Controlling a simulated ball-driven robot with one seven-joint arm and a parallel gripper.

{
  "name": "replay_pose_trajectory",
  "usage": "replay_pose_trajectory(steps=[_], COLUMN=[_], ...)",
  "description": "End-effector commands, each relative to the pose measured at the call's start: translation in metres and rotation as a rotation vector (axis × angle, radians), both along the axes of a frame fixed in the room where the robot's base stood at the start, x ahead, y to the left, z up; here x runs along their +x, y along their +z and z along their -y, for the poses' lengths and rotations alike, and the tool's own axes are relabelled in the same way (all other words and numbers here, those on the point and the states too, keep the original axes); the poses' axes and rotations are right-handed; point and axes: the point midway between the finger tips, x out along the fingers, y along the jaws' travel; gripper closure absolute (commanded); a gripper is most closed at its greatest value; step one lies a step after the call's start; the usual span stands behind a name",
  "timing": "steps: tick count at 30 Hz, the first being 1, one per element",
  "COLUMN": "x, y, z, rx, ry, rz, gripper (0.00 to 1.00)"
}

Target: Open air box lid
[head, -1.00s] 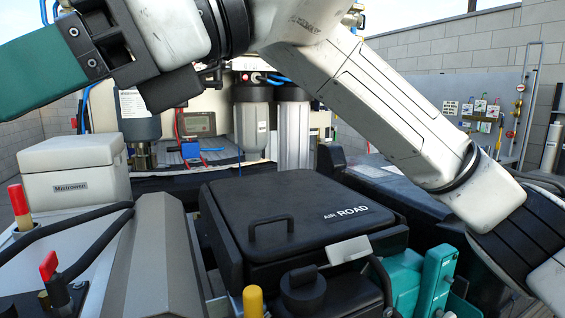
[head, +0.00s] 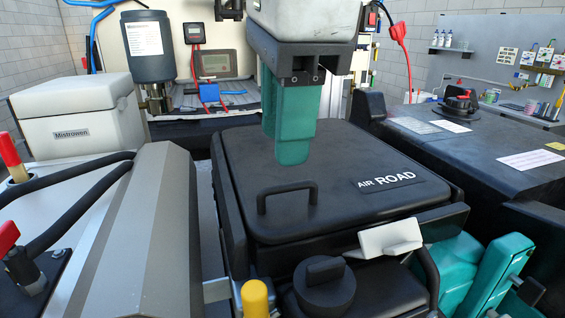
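The air box is the black box marked "AIR ROAD" in the middle of the head view. Its flat black lid (head: 345,190) is down on it. A black loop handle (head: 287,198) stands on the lid near its front left edge. My gripper (head: 293,158) has teal fingers pointing down above the lid, behind the handle in the picture and apart from it. One finger overlaps the other in this view, so the gap between them cannot be judged. Nothing is seen held. A white latch-like plate (head: 390,238) sits at the front edge below the lid.
A white "Mistrowen" box (head: 75,120) stands at left. Black hoses and a grey ridged cover (head: 160,215) lie left of the air box. A black knob (head: 323,285), yellow cap (head: 254,298) and teal part (head: 497,265) are in front. A black surface (head: 480,150) lies right.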

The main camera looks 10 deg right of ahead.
Motion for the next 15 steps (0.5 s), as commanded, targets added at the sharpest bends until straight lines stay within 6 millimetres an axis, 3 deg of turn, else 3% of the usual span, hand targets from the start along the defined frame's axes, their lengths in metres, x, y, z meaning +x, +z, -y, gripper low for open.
replay_pose_trajectory(steps=[6, 15], x=[0.006, 0.010], y=[-0.034, -0.052], z=[-0.001, -0.003], rx=[0.000, 0.002], ry=[0.001, 0.000], rz=[-0.002, 0.000], gripper=[0.64, 0.64])
